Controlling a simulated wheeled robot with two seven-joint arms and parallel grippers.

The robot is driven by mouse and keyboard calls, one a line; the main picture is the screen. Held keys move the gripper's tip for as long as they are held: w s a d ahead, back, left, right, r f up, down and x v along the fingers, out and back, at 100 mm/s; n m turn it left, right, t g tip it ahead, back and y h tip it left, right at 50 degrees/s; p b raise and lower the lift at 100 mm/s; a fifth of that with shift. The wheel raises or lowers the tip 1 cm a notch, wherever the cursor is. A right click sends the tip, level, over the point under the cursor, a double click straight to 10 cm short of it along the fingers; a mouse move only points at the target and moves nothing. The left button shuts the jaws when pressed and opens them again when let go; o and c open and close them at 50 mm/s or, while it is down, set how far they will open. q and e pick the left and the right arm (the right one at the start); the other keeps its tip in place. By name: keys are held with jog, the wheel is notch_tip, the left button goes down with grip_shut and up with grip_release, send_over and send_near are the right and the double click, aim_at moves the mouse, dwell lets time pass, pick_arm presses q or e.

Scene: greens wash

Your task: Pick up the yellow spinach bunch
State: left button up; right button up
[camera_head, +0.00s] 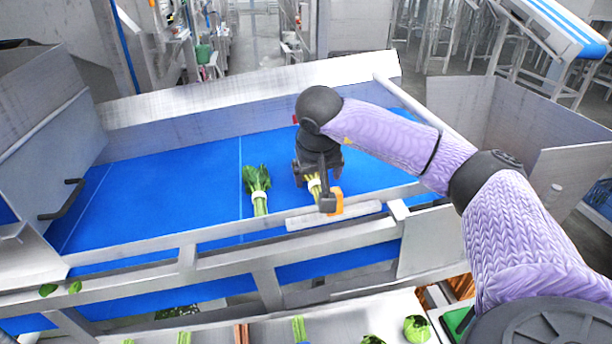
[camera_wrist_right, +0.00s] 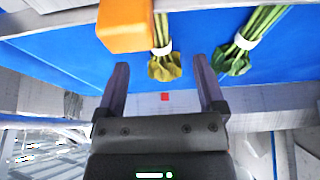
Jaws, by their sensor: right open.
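The yellow spinach bunch (camera_head: 313,187) lies on the blue belt, partly hidden by my right gripper in the head view. In the right wrist view its yellowish leaves (camera_wrist_right: 163,68) and white band show just beyond the fingertips, roughly centred between them. My right gripper (camera_wrist_right: 161,66) is open, with nothing visibly held; in the head view it hangs over the bunch (camera_head: 316,176). I cannot tell whether the fingers touch it. My left gripper is not in view.
A green bunch (camera_head: 257,188) with a white band lies on the belt (camera_head: 170,185) to the left. An orange block (camera_head: 337,203) is beside the yellow bunch at the near rail. A metal wall (camera_head: 250,95) stands behind. More vegetables lie below the front edge.

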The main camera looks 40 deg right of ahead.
aim_at(313, 178)
jog(key=p+x, duration=0.1)
jog(key=x, duration=0.5)
jog(key=shift+s+p, duration=0.15)
jog(key=shift+p, duration=0.15)
jog(key=shift+d+f, duration=0.15)
jog(key=shift+f, duration=0.25)
grip_shut()
